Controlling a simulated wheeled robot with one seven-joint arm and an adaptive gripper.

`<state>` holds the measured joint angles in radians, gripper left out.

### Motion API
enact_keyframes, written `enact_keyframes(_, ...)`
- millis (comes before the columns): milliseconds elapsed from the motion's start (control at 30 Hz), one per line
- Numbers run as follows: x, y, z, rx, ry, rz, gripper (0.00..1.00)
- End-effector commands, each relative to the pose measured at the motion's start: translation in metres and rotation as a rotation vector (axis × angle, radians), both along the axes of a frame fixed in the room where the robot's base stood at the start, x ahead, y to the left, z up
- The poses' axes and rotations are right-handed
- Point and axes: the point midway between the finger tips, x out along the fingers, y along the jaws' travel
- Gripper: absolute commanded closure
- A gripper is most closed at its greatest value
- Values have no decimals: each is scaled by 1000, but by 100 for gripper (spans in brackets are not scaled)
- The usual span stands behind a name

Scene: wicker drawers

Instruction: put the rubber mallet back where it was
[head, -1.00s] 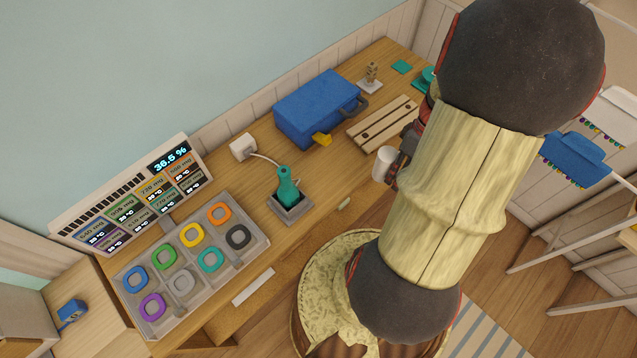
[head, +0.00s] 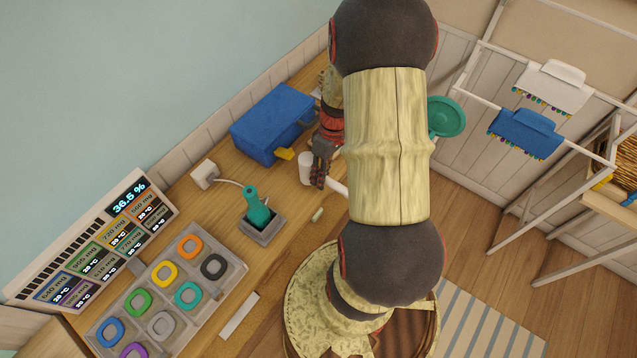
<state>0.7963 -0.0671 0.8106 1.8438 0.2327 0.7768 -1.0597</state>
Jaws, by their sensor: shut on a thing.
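My gripper (head: 322,172) is at the right part of the wooden bench, in front of the blue case. It is shut on the rubber mallet, whose white cylindrical head (head: 306,168) shows just left of the fingers. A pale length that looks like its handle (head: 338,187) runs right of the fingers and goes behind my arm. The mallet seems to be above the bench, but its exact height is hard to tell. No empty spot for the mallet can be made out; my arm hides the bench's right end.
The blue case (head: 265,122) with a yellow latch stands close behind the gripper. A teal tool (head: 257,208) stands in a grey holder (head: 263,232). A tray of coloured rings (head: 225,262) and a display panel (head: 125,225) are at left. A teal round thing (head: 446,117) is right of my arm.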

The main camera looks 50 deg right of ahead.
Motion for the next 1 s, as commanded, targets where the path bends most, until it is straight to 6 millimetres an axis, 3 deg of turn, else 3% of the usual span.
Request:
enact_keyframes(167,9,1,-10,0,-1,2,100)
enact_keyframes(400,9,1,-40,-2,-1,1,100)
enact_keyframes(767,9,1,-43,-2,-1,1,100)
enact_keyframes(800,9,1,-44,-1,0,1,83)
enact_keyframes(1000,9,1,-43,-1,0,1,72)
